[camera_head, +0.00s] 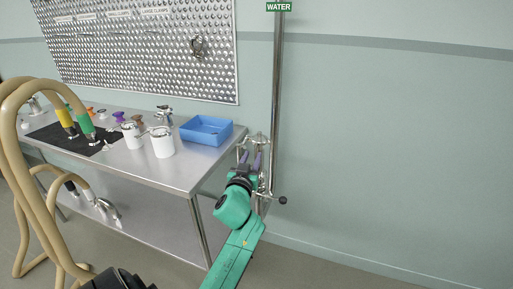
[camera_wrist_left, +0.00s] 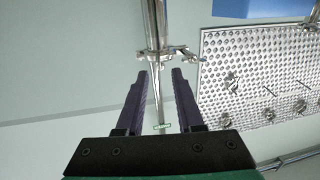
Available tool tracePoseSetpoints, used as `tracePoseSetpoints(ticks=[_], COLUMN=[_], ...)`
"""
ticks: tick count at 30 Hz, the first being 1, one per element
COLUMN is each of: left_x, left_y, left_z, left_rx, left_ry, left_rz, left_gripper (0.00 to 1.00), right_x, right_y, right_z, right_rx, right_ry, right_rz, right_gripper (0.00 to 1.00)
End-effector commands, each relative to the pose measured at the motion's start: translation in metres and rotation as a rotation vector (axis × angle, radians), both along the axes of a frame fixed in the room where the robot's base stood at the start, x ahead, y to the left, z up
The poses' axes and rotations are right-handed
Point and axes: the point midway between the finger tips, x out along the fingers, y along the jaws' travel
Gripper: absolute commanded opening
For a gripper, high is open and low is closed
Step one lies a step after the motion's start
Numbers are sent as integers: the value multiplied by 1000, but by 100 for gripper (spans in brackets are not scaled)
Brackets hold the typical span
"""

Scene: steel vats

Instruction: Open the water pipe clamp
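The steel water pipe (camera_head: 277,90) runs down the wall under a green WATER sign (camera_head: 279,7). A steel clamp (camera_wrist_left: 168,52) sits around the pipe in the left wrist view, with a part sticking out to the right. In the head view, metal fittings (camera_head: 258,138) show just above my fingers, too small to make out. My left gripper (camera_head: 250,160) has purple fingers, spread and empty. In the left wrist view its fingertips (camera_wrist_left: 161,73) point at the clamp, apart from it, with the pipe showing between them. Whether the clamp is open or shut is unclear. My right gripper is not seen.
A steel table (camera_head: 190,172) stands to the left, with a blue bin (camera_head: 206,131) near its right end and white cups (camera_head: 162,143). A perforated board (camera_head: 150,55) hangs behind. A black knob (camera_head: 283,200) sticks out low by the pipe. Tan hoses (camera_head: 28,180) loop at left.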

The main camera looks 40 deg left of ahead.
Motion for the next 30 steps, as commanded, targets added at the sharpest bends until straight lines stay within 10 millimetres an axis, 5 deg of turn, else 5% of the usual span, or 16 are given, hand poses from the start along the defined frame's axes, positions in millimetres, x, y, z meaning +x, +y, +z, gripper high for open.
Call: tracePoseSetpoints(ticks=[6, 16, 19, 30], left_x=[39, 46, 46, 45], left_y=[20, 23, 23, 23], left_z=[0, -1, -1, -1], left_rx=[1, 0, 0, 0], left_ry=[0, 1, 1, 1], left_rz=[0, -1, -1, -2], left_gripper=[36, 36, 0, 0], right_x=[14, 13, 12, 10], right_y=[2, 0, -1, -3], right_z=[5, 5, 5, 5], right_rx=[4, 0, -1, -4], right_ry=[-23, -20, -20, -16], right_rz=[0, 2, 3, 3], right_gripper=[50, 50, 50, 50])
